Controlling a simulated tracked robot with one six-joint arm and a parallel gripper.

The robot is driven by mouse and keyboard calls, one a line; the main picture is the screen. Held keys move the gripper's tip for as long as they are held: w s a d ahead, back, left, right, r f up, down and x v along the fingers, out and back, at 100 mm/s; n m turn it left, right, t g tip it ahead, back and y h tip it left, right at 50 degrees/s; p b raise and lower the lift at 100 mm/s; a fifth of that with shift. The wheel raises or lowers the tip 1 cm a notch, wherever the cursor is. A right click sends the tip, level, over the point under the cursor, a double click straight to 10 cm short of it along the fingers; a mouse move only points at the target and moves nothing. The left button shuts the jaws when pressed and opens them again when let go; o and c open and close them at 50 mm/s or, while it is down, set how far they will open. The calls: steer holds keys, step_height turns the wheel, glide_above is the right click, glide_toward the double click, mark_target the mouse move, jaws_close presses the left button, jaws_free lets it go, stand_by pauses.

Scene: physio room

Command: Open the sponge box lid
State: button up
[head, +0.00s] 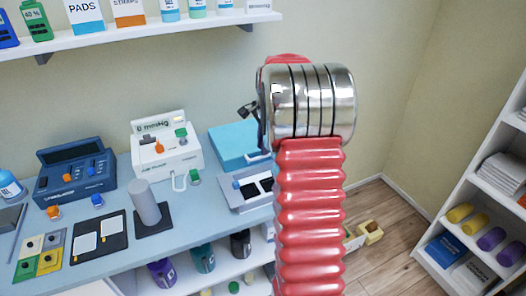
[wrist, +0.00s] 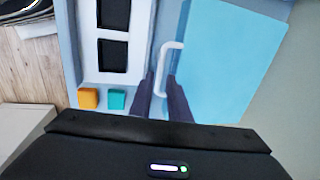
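The sponge box shows in the head view as a turquoise lid (head: 232,146) lying flat, partly hidden behind my arm. In the wrist view the lid (wrist: 222,60) fills the right side, with a white C-shaped handle (wrist: 163,62) at its left edge. My gripper (wrist: 161,82) has its two dark fingers apart. The lower part of the handle shows between the fingertips; I cannot tell whether they touch it. In the head view my gripper (head: 264,150) is mostly hidden behind my arm, near the lid's right side.
A grey tray (head: 236,200) with black pads is beside the lid; orange (wrist: 88,98) and teal (wrist: 116,99) blocks show by it. A white device (head: 165,155), a blue device (head: 75,180) and a grey cylinder (head: 145,203) stand left. A wall shelf (head: 150,34) hangs above.

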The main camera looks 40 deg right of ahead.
steer(key=shift+w+d+f, duration=0.1)
steer(key=shift+w+f, duration=0.05)
steer(key=shift+f, duration=0.7)
steer(key=shift+w+f, duration=0.15)
steer(key=shift+f, duration=0.65)
steer(key=shift+c, duration=0.3)
jaws_close()
steer(key=shift+s+d+f, duration=0.1)
steer(key=shift+d, duration=0.05)
